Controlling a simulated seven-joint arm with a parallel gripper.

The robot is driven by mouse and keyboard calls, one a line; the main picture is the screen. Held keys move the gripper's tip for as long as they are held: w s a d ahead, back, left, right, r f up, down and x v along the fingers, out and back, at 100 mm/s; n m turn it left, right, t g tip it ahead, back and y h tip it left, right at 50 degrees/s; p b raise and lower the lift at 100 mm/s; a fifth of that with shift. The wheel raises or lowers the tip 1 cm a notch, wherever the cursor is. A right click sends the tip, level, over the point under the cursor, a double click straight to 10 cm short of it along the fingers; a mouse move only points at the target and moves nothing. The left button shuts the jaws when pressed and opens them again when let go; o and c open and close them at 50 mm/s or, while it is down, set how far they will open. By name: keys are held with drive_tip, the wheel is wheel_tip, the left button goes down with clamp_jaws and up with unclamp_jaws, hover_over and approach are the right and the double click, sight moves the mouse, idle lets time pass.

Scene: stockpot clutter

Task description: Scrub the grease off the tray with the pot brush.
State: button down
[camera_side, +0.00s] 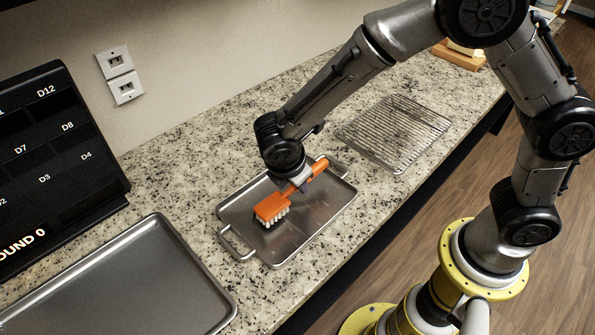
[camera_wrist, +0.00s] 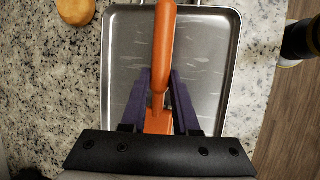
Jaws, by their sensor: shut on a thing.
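The orange pot brush (camera_side: 272,207) with pale bristles is held over the metal tray (camera_side: 318,219), which has a handle at each end. My gripper (camera_side: 301,184) is shut on the brush's handle. In the wrist view the handle (camera_wrist: 164,50) points up the picture between the dark fingers of my gripper (camera_wrist: 158,95). The bristles are at or just above the tray surface; I cannot tell whether they touch. The tray in the wrist view (camera_wrist: 215,75) shows pale streaky marks on its surface. The brush head is mostly hidden there.
A wire rack (camera_side: 395,132) lies on the speckled counter to the right. A larger empty metal sheet pan (camera_side: 130,285) is at the lower left. A black board with labels (camera_side: 55,165) stands at the left. A round tan thing (camera_wrist: 75,10) lies left of the tray.

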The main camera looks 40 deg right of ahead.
drive_tip(key=shift+w+f, duration=0.3)
drive_tip(key=shift+w, duration=0.2)
drive_tip(key=shift+w+f, duration=0.25)
drive_tip(key=shift+w, duration=0.95)
drive_tip(key=shift+s, duration=1.65)
drive_tip(key=shift+s+a, duration=0.1)
drive_tip(key=shift+a, duration=0.2)
drive_tip(key=shift+w, duration=1.85)
drive_tip(key=s, duration=0.3)
drive_tip(key=shift+s, duration=0.15)
drive_tip(key=shift+s+r, duration=0.15)
drive_tip(key=shift+s, duration=0.05)
drive_tip(key=shift+r, duration=3.9)
